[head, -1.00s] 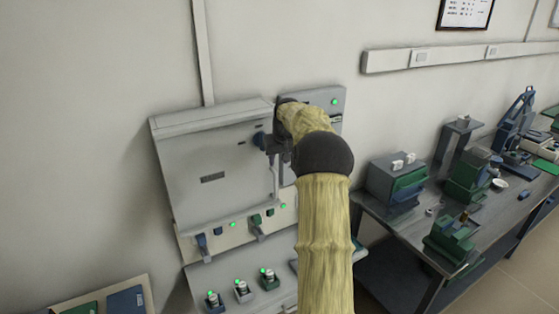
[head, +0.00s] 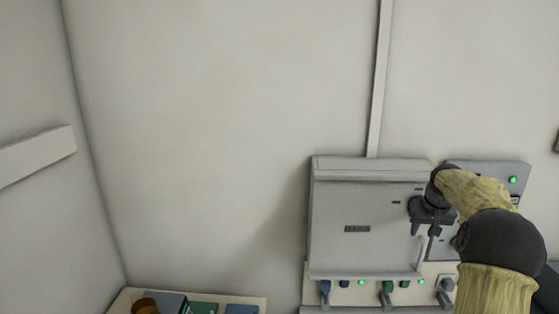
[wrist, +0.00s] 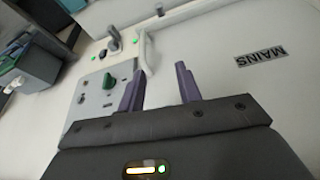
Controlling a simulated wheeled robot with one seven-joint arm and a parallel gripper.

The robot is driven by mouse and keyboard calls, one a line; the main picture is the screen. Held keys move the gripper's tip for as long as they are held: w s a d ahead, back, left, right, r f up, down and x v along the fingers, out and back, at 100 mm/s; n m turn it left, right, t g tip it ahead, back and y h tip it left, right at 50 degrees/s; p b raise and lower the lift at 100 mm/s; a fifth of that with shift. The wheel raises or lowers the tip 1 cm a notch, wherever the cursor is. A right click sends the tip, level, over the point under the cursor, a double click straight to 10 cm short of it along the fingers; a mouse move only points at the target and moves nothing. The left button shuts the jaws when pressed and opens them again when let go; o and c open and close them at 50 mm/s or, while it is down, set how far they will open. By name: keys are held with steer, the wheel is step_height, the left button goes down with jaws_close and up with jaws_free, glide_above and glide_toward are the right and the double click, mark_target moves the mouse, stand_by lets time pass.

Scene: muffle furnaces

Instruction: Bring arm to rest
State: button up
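My arm, in a yellowish sleeve with dark joints, reaches in from the lower right of the head view. My gripper (head: 424,224) is in front of the right part of a grey panel box (head: 345,205) on the wall. In the wrist view my gripper (wrist: 160,75) shows two purple fingers apart with nothing between them. Beyond them is a pale surface with a "MAINS" label (wrist: 261,54) and a light bar handle (wrist: 146,52). I cannot tell whether the gripper touches the box.
A smaller grey box (head: 488,172) with a green light is beside the panel box. Plugs and switches line a strip (head: 352,293) below. A tray (head: 120,302) with a brown round item and coloured pieces is at the bottom left.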

steer(key=s+a+f+n, duration=0.1)
steer(key=s+a+f, duration=0.15)
steer(key=a, duration=0.85)
steer(key=s+a+f+n, duration=0.1)
steer(key=s+a+f, duration=0.3)
steer(key=s+a, duration=0.5)
steer(key=s+a+f+g+y, duration=0.1)
steer(key=s+a+f, duration=0.3)
steer(key=s+a, duration=0.5)
steer(key=s, duration=0.8)
steer(key=shift+s+f+n+g+b, duration=0.3)
steer(key=shift+s+n, duration=0.05)
steer(key=shift+n, duration=0.05)
steer(key=shift+a, duration=0.1)
